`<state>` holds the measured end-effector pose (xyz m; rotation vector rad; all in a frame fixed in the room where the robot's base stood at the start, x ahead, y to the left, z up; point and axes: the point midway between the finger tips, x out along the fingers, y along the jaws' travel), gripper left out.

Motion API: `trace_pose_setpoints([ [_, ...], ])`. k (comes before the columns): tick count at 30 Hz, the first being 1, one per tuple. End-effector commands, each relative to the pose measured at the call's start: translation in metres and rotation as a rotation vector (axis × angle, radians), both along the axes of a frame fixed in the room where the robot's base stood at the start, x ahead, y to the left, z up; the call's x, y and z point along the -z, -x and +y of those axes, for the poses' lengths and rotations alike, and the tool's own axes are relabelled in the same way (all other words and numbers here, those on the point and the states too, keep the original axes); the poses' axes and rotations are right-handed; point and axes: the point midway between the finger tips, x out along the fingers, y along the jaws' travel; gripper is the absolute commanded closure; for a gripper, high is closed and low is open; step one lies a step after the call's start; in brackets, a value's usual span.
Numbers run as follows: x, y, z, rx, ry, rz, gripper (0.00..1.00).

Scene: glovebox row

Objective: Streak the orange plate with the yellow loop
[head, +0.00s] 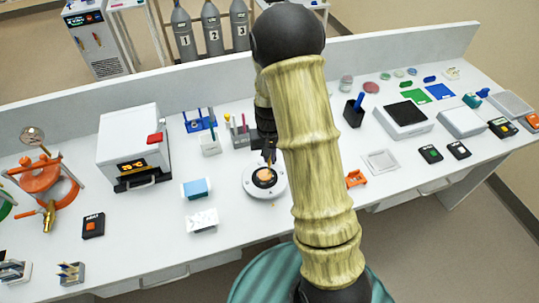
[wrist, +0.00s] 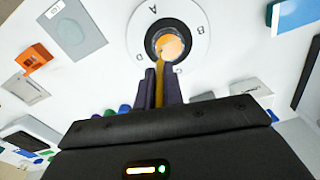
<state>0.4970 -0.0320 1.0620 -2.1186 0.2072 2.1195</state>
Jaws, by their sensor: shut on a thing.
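The orange plate (head: 265,175) sits in a dark ring at the middle of a round white lettered stand (head: 250,187) on the bench. The plate also shows in the wrist view (wrist: 171,46), at top centre. My gripper (wrist: 160,76) is shut on the yellow loop (wrist: 159,92), which sticks out between the dark fingers toward the plate. The loop's far end is at the near edge of the plate in the wrist view; I cannot tell whether it touches. In the head view my gripper (head: 268,148) is just behind and above the plate, partly hidden by my arm.
A white box with an orange display (head: 128,142) stands to the left. Small racks (head: 210,145) stand behind. An orange bracket (head: 356,178) and a pale square tray (head: 381,161) are right.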

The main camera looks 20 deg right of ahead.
Motion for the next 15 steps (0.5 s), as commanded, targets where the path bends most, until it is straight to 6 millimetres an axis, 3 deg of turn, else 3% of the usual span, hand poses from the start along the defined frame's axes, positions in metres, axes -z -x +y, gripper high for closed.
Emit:
trace_pose_setpoints([
  [15, -0.0006, -0.0001, 0.0064, 0.0, 0.0, 0.0, 1.0],
])
